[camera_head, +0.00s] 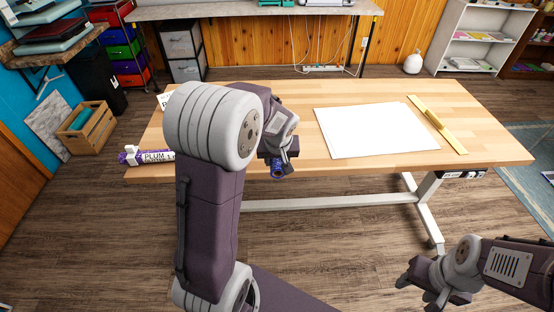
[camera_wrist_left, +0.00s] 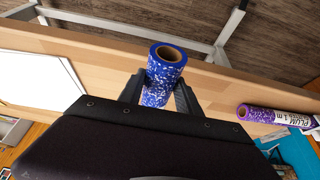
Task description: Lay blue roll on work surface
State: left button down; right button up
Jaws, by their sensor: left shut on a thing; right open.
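The blue roll (camera_wrist_left: 161,80) has a white speckled pattern and an open cardboard core. It is held between the two fingers of my left gripper (camera_wrist_left: 160,98) in the left wrist view. In the head view only its end (camera_head: 278,172) shows below my left gripper (camera_head: 281,157), at the near edge of the wooden work surface (camera_head: 300,150). My arm hides the rest of it. I cannot tell whether the roll touches the table. My right gripper (camera_head: 425,288) is open and empty, low at the right, away from the table.
A purple roll labelled PLUM (camera_head: 150,157) lies at the table's left end; it also shows in the left wrist view (camera_wrist_left: 262,114). A white sheet (camera_head: 375,131) and a yellow ruler (camera_head: 438,125) lie on the right half. Bare wood lies around the sheet.

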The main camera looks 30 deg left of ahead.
aim_at(278, 164)
pick_arm(q)
jog(key=shift+f+b, duration=2)
jog(key=shift+f, duration=0.4)
jog(key=shift+f+b, duration=0.3)
jog(key=c, duration=0.7)
grip_release()
jog(key=shift+c, duration=0.2)
jog(key=p+v, duration=0.1)
jog(key=v, duration=0.8)
jog(key=shift+r+p, duration=0.1)
jog(key=shift+p, duration=0.3)
